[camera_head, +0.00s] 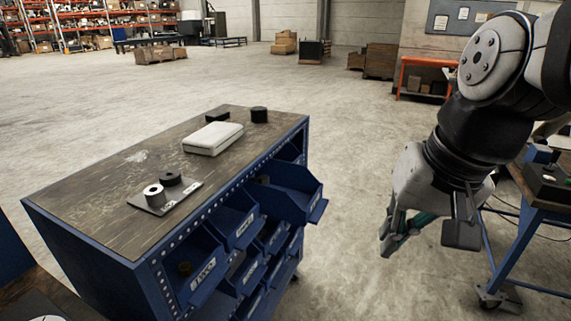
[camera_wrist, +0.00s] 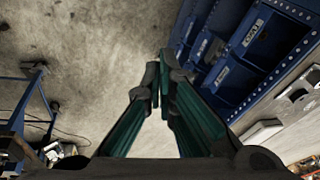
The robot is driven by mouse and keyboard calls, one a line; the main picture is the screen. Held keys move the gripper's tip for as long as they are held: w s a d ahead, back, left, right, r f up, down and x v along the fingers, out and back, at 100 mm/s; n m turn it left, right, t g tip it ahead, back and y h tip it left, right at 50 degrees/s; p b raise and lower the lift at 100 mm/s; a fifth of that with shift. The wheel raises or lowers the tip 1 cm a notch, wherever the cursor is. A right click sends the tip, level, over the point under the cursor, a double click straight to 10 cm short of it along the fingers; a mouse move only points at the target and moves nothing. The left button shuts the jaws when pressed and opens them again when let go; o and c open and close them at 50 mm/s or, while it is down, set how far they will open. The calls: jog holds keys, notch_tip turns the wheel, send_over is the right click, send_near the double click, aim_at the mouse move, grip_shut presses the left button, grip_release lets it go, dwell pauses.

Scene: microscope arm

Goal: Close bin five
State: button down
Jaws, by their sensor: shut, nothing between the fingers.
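A blue cabinet (camera_head: 110,262) stands left of centre in the head view, with rows of blue bins on its right-hand face. The far upper bin (camera_head: 298,196) sticks out furthest. Nearer bins, such as the middle upper one (camera_head: 238,226) and the front one (camera_head: 202,278), also show open tops. Labels are too small to tell which is bin five. My gripper (camera_head: 398,242) hangs in the air to the right of the cabinet, apart from the bins. In the wrist view its teal fingers (camera_wrist: 160,82) are shut with nothing held, and labelled bins (camera_wrist: 262,38) show at upper right.
A blue-legged workbench (camera_head: 545,205) stands at the right, close to my arm. The floor between is clear.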

jog(key=w+d+f+m+g+y+b, duration=0.15)
jog(key=w+f+m+y+b, duration=0.3)
jog(key=w+f, duration=0.65)
jog(key=w+d+f+m+g+y+b, duration=0.15)
jog(key=w+f+m+y+b, duration=0.4)
jog(key=w, duration=0.95)
jog(key=w+d+f+m+t+y+b, duration=0.2)
jog(key=w+d+f+m+t+b, duration=0.2)
jog(key=w+d+f+m, duration=0.45)
jog(key=w+d+f+m+t+y+b, duration=0.25)
jog(key=w+d+f+t+b, duration=0.35)
jog(key=f, duration=0.5)
jog(key=w+a+g, duration=0.1)
jog(key=w+a, duration=0.5)
jog(key=a, duration=0.5)
jog(key=shift+r, duration=0.15)
jog(key=shift+a, duration=0.1)
jog(key=b+x, duration=0.1)
jog(key=x, duration=1.6)
jog(key=shift+s, duration=0.1)
jog(key=shift+a, duration=0.1)
